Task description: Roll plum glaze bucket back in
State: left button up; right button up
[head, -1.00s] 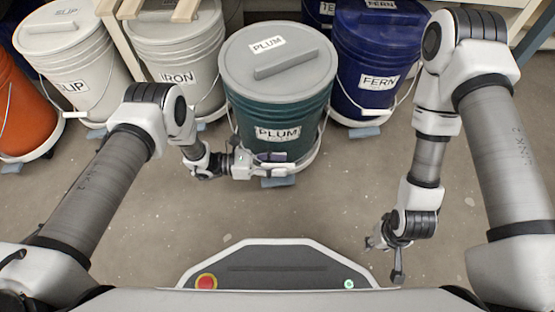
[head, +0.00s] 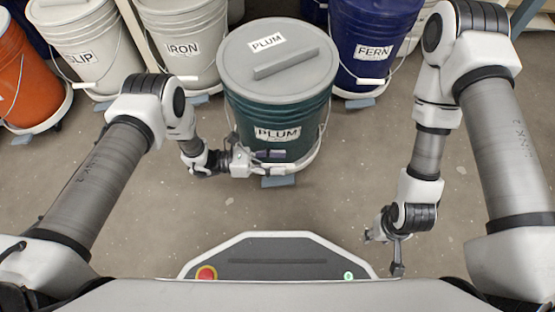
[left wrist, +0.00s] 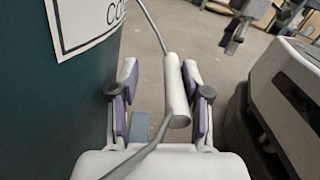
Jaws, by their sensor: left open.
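The plum bucket (head: 284,118), dark green with a grey lid and PLUM labels, stands upright on a low wheeled base in the middle of the head view. It stands forward of the row behind it. My left gripper (head: 272,156) is at the bucket's near side, low down. In the left wrist view its purple-padded fingers (left wrist: 162,100) are apart, with the white handle grip (left wrist: 176,90) of the bucket's wire bail between them. The bucket wall fills the left of that view. My right gripper (head: 384,251) hangs empty over the floor at the right, its fingers apart.
Behind stand the slip bucket (head: 80,50), the iron bucket (head: 182,45) and the blue fern bucket (head: 372,35). An orange bucket (head: 22,80) is at far left. A gap lies between iron and fern behind the plum bucket. The near floor (head: 330,195) is clear.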

pick_arm(q)
jog(key=a, duration=0.8)
jog(key=shift+a, duration=0.35)
pick_arm(e)
jog(key=shift+f, duration=0.2)
pick_arm(q)
jog(key=shift+b, duration=0.35)
pick_arm(e)
jog(key=shift+f, duration=0.15)
jog(key=shift+o, duration=0.4)
